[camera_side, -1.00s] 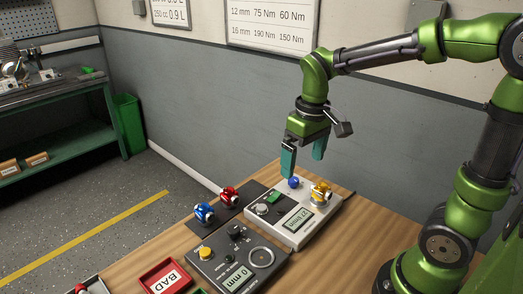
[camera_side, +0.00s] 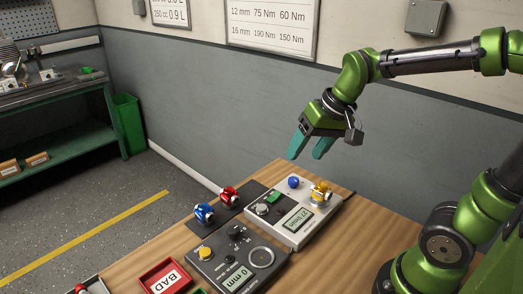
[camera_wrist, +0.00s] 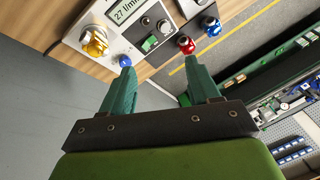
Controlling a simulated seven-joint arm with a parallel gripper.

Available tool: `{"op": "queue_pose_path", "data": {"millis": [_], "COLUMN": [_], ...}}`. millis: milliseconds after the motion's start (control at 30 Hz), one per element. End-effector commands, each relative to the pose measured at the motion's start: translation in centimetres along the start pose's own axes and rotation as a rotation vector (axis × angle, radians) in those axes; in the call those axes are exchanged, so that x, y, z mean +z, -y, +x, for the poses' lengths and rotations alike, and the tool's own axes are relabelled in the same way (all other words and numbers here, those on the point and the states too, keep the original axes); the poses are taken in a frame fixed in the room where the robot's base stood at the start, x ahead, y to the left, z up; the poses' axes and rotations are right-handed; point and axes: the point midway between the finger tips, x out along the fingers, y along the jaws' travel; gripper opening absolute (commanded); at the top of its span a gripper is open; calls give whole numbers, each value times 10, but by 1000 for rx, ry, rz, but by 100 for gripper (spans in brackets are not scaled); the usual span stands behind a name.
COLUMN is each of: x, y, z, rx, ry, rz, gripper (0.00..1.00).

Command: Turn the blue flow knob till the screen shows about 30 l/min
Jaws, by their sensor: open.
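The blue flow knob (camera_side: 293,182) is a small ball at the back edge of a light grey panel (camera_side: 284,237). The panel's screen (camera_side: 299,219) reads 27 l/min, which is clear in the wrist view (camera_wrist: 127,11). My gripper (camera_side: 306,156) is open and empty, tilted, in the air above and behind the knob. It does not touch the knob. In the wrist view the knob (camera_wrist: 125,61) shows just beyond the tip of the left finger, not between the fingers.
A yellow-and-chrome fitting (camera_side: 321,194) stands on the panel to the right of the knob. A green button (camera_side: 273,197) and a silver knob (camera_side: 261,209) are to its left. Red (camera_side: 229,196) and blue (camera_side: 204,213) fittings stand further left. A dark gauge box (camera_side: 236,262) is in front.

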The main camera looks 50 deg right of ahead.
Motion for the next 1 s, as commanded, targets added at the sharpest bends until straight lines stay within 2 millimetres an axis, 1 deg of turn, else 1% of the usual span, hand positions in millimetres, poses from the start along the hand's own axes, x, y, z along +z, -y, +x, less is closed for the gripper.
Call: {"op": "queue_pose_path", "data": {"millis": [33,200,333,433,533,667,767,1000], "x": [-19,-73,-106,-123,-131,-125,-121,-105], "y": [-6,-32,-52,-60,-59,-60,-63,-77], "z": [9,35,49,50,38,43,55,101], "rx": [36,154,234,271,278,274,273,273], "ry": [43,168,244,278,284,310,311,312], "rz": [12,19,12,-3,-22,-36,-37,-35], "gripper": [61,61,61,61,61,61,61,61]}}
